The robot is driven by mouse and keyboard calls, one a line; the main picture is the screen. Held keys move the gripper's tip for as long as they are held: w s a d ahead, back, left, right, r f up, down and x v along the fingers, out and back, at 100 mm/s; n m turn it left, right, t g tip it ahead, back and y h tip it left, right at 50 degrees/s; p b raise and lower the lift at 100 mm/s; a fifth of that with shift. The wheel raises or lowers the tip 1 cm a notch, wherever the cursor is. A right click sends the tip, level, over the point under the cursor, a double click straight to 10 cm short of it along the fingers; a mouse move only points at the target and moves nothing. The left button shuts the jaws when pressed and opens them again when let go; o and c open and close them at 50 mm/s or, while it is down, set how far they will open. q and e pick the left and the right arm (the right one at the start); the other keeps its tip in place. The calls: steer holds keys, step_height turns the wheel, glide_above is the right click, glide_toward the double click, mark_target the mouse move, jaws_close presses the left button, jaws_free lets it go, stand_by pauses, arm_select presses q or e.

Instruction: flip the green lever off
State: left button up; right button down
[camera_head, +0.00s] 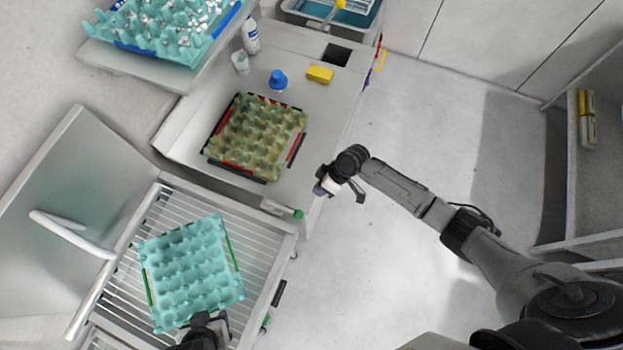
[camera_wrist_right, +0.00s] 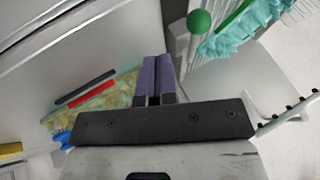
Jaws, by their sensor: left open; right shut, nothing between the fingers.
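A green lever knob (camera_head: 298,214) sits at the front right corner of the machine, beside the wire rack. It shows as a round green ball (camera_wrist_right: 199,21) in the right wrist view, ahead and right of my fingers. A second, smaller green knob (camera_head: 266,320) sits lower on the same front edge. My right gripper (camera_head: 321,187) is in the air just right of the upper knob, apart from it. Its purple fingers (camera_wrist_right: 158,78) are shut and empty. My left gripper (camera_head: 204,322) is at the bottom, at the teal tray's near edge; its fingertips are hard to see.
A teal egg tray (camera_head: 190,270) lies on the wire rack (camera_head: 262,250). A yellowish tray (camera_head: 257,136) lies on the counter behind, near a blue-capped bottle (camera_head: 278,80) and yellow sponge (camera_head: 320,74). An open door (camera_head: 75,190) stands left.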

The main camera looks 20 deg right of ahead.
steer(key=v, duration=0.6)
steer(key=shift+s+r+b, duration=0.15)
steer(key=shift+s+b, duration=0.05)
steer(key=shift+b, duration=0.2)
